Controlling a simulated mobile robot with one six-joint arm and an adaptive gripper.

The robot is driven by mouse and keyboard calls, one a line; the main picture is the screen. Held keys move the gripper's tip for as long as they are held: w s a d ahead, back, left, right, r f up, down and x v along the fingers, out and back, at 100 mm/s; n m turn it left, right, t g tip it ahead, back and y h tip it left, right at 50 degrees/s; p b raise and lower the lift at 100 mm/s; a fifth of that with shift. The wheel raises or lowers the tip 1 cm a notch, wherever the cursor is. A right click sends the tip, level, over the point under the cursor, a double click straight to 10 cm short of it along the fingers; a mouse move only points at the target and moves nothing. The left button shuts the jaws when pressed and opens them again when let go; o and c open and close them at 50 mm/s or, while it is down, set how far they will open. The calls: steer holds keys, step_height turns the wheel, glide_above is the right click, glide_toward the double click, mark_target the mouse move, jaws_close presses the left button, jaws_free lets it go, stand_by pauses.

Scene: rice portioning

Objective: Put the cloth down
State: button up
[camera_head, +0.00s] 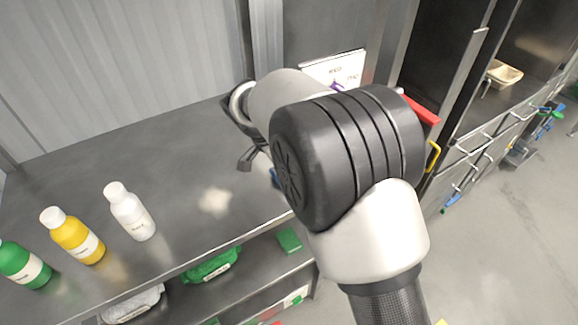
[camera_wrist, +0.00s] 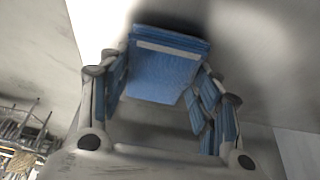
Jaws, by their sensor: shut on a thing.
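My gripper (camera_head: 249,158) is partly hidden behind my own arm in the head view, over or near the grey metal counter (camera_head: 180,168). A small blue patch (camera_head: 275,179) shows just below it, probably the cloth. In the wrist view, the blue cloth (camera_wrist: 163,72) has a pale stripe near its top edge and lies between the fingers of my gripper (camera_wrist: 165,95). More blue folds show along both fingers. My gripper is shut on the cloth. I cannot tell whether the cloth touches the counter.
White (camera_head: 130,212), yellow (camera_head: 73,237) and green (camera_head: 22,265) bottles stand at the counter's left front. A pale patch (camera_head: 216,201) lies right of them. A green item (camera_head: 211,265) sits on the lower shelf. A white sign (camera_head: 335,69) stands behind my arm.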

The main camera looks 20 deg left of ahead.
steer(key=o, duration=1)
steer(key=shift+f, duration=0.15)
steer(key=shift+o, duration=0.2)
steer(key=shift+r+p, duration=0.35)
steer(key=shift+p, duration=0.05)
steer(key=p+v, duration=0.5)
steer(key=v, duration=1.2)
steer(key=shift+s+a+p, duration=0.15)
steer(key=shift+a+p, duration=0.15)
steer(key=shift+p, duration=0.05)
steer(key=shift+f, duration=0.2)
